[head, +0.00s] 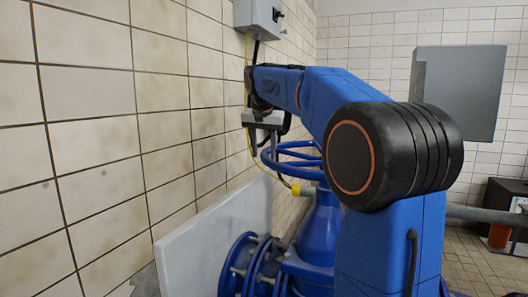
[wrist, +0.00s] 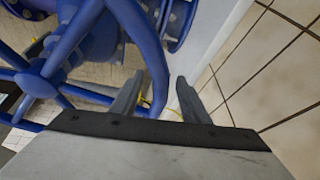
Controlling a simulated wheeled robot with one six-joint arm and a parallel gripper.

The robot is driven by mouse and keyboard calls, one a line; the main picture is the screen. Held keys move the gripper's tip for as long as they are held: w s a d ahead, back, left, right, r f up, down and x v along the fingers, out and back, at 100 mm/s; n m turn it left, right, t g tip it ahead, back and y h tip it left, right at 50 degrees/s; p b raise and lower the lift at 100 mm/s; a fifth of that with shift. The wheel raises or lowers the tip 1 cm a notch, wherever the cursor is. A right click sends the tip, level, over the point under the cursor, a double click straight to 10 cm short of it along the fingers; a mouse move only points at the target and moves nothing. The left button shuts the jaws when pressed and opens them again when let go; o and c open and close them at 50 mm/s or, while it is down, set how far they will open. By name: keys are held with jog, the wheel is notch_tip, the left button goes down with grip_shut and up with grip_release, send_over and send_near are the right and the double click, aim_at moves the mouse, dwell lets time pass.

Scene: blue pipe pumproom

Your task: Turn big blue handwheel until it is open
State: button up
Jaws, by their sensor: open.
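The big blue handwheel (head: 290,150) stands on top of a blue valve body in the head view, its right part hidden behind my arm. In the wrist view its spokes, hub and rim (wrist: 152,50) fill the left side. My gripper (head: 263,150) is open and points down at the wheel's left edge in the head view. In the wrist view, the rim shows between the two fingers of my gripper (wrist: 160,78), closer to the left finger. I cannot tell whether either finger touches it. Nothing is gripped.
A tiled wall (head: 105,130) runs close along the left. A white panel (head: 200,250) stands beside the blue flanged pipe (head: 245,265). A grey box (head: 258,17) with a yellow cable hangs above my gripper. A grey cabinet (head: 460,90) is on the back wall.

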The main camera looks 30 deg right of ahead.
aim_at(268, 158)
grip_shut()
jog(key=shift+s+a+n+t+y, duration=0.1)
jog(key=shift+s+a+n+y, duration=0.25)
jog(key=shift+s+n, duration=0.6)
jog(key=shift+s+a+n+t+y, duration=0.1)
jog(key=shift+s+a+n, duration=0.3)
jog(key=shift+s, duration=1.05)
jog(key=shift+s+a+n+t+y, duration=0.1)
jog(key=shift+s+a+n+y, duration=0.3)
jog(key=shift+s, duration=0.8)
grip_release()
jog(key=shift+a, duration=0.2)
jog(key=shift+d, duration=0.1)
jog(key=v, duration=1.7)
jog(key=shift+a, duration=0.25)
jog(key=shift+r, duration=0.15)
